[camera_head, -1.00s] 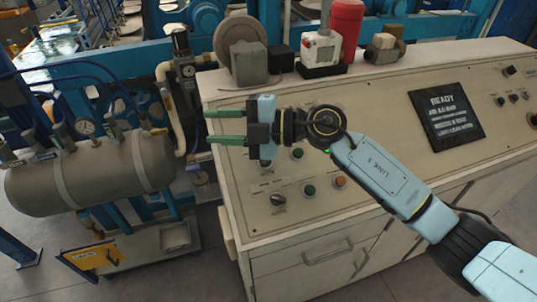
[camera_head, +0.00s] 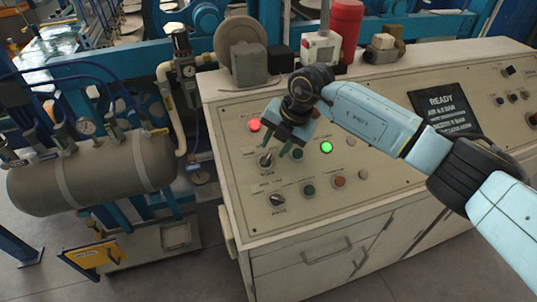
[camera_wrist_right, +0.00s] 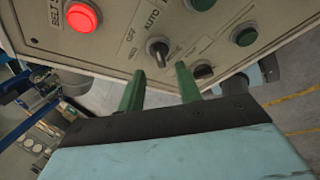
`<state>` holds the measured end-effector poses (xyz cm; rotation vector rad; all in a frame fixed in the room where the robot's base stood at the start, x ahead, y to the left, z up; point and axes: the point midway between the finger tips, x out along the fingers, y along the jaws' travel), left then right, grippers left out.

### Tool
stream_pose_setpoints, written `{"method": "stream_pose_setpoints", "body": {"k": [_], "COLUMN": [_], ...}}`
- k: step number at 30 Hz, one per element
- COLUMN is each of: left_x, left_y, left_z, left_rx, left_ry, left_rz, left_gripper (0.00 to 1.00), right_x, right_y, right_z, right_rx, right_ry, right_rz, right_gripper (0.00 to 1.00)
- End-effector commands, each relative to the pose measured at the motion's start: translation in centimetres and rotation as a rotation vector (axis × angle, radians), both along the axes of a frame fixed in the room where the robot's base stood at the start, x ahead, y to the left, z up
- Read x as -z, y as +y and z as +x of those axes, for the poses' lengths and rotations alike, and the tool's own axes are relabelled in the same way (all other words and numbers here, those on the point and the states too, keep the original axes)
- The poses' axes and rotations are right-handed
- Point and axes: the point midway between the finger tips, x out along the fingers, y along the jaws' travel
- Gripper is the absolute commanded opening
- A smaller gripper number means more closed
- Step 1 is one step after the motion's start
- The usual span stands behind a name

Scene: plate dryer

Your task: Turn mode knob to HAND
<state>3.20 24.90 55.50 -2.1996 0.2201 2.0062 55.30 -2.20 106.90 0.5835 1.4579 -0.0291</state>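The mode knob, a dark selector (camera_wrist_right: 158,50) with OFF and AUTO printed beside it, shows in the right wrist view just beyond my fingertips. It also shows on the console in the head view (camera_head: 265,160); its exact pointing direction is hard to read. My right gripper (camera_head: 278,150) is low over the panel beside this knob. In the wrist view its two green fingers (camera_wrist_right: 159,69) are apart with nothing between them, and the knob lies ahead of the gap. I see no contact. My left gripper is out of view.
A second dark knob (camera_head: 277,200) sits nearer the console's front edge. A lit red button (camera_head: 254,124) and a lit green one (camera_head: 326,147) are close to my gripper. A black display (camera_head: 446,112) is to the right, partly behind my arm.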

Motion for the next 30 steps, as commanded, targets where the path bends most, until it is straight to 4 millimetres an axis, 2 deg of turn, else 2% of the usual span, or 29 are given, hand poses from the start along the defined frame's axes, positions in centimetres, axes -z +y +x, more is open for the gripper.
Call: {"method": "stream_pose_setpoints", "body": {"k": [3, 9, 21, 27, 30], "left_x": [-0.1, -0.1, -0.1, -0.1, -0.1], "left_y": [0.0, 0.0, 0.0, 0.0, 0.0], "left_z": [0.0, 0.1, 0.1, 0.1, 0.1], "left_rx": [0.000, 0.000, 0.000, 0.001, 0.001], "left_ry": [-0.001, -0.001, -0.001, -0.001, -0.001], "left_rz": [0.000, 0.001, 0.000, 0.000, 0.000], "left_gripper": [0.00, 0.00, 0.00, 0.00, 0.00], "right_x": [2.2, 4.5, 5.2, 5.1, 5.1], "right_y": [0.9, 1.7, 1.9, 1.8, 1.8], "right_z": [0.2, 0.6, 0.7, 0.7, 0.7], "right_rx": [0.000, -0.002, -0.001, -0.001, -0.001], "right_ry": [0.004, 0.001, 0.000, 0.000, 0.000], "right_rz": [0.002, 0.002, 0.002, 0.002, 0.002], "right_gripper": [0.35, 0.35, 0.35, 0.08, 0.06]}}
